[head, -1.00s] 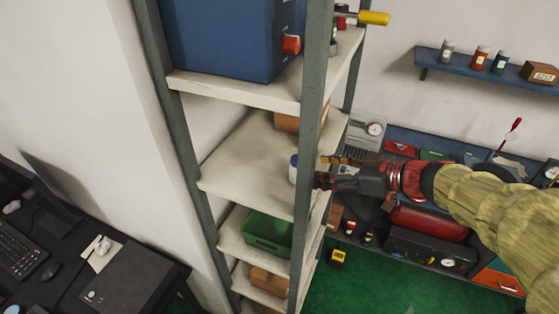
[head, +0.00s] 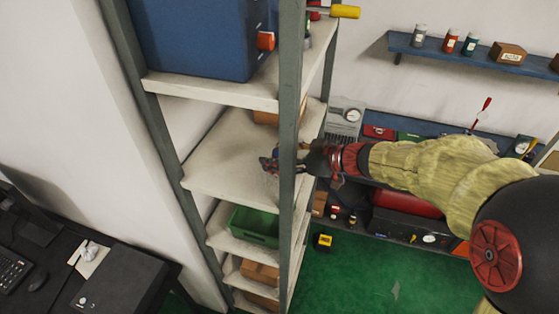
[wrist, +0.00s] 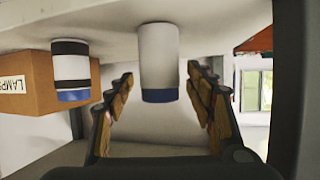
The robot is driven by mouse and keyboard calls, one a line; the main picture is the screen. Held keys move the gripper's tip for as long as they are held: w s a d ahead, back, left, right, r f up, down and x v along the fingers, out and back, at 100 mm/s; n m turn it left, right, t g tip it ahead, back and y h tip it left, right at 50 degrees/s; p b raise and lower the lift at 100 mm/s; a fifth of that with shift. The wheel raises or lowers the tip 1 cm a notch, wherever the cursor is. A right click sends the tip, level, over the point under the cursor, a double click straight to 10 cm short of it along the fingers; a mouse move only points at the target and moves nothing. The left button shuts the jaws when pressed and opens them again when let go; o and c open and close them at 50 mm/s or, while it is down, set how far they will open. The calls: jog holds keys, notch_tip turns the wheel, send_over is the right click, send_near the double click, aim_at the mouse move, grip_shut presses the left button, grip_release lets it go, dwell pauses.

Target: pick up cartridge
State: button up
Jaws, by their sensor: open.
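The wrist view appears upside down, with the shelf surface along its top. A white cylinder with a blue end (wrist: 159,50), likely the cartridge, stands on the shelf between my gripper's two open fingers (wrist: 162,85), with visible space on both sides. I cannot tell from the frames which one is named cartridge. In the head view, my gripper (head: 272,163) reaches past the shelf post over the middle shelf. The cylinders are hidden there.
A cardboard box (wrist: 28,82) marked LAMPS is beside the banded cylinder. The grey shelf post (head: 290,110) stands close to my gripper. The upper shelf (head: 215,90) carries a blue box (head: 200,35). A green bin (head: 254,226) sits below. The middle shelf's left part (head: 222,170) is clear.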

jog(key=shift+c, duration=0.4)
jog(key=c, duration=1.1)
jog(key=shift+c, duration=0.7)
